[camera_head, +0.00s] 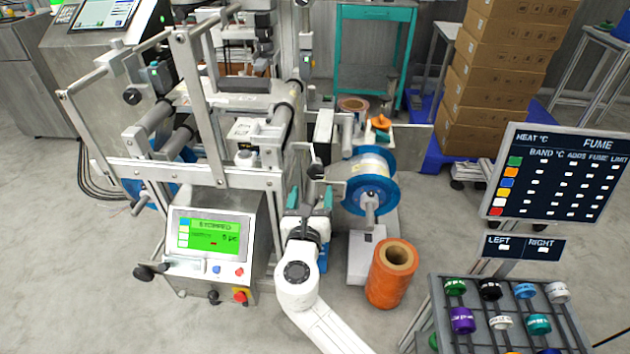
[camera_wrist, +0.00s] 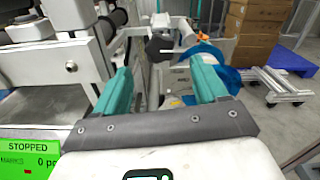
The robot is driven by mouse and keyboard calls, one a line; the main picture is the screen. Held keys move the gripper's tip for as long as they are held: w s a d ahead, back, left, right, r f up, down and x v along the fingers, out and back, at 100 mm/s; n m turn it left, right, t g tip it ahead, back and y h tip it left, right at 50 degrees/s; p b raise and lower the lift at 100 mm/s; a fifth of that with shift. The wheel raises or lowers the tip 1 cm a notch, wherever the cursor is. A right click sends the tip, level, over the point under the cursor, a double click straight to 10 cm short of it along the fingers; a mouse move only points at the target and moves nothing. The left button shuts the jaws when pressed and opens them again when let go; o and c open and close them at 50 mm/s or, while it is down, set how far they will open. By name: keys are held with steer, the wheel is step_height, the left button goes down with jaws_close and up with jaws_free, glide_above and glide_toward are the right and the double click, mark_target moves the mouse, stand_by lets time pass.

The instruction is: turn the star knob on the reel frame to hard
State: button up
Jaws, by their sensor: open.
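A dark knob (camera_wrist: 158,48) shows in the wrist view beyond and between my fingertips, on the reel frame beside the blue-flanged reel (camera_wrist: 202,57). A small dark knob shape also shows in the head view (camera_head: 316,170), just above my fingers. Its pointing direction and any soft or hard marking cannot be read. My gripper (camera_head: 310,197) has teal fingers spread apart and empty. In the wrist view the open fingers (camera_wrist: 162,72) frame the knob with no visible contact. In the head view the blue-flanged reel (camera_head: 371,182) sits right of my gripper.
The machine's metal frame (camera_head: 235,178) and green "STOPPED" screen (camera_head: 212,233) are at left. An orange roll (camera_head: 391,274) stands on the floor right of my arm. A rack (camera_head: 490,312) with coloured rolls is at lower right. Stacked boxes (camera_head: 510,75) stand behind.

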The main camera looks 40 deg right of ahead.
mark_target(316, 175)
steer(key=x, duration=0.6)
steer(key=shift+w+d+b, duration=0.1)
steer(key=shift+d+b, duration=0.1)
steer(key=shift+b, duration=0.2)
steer(key=shift+c, duration=0.5)
steer(key=c, duration=1)
steer(key=shift+o, duration=0.2)
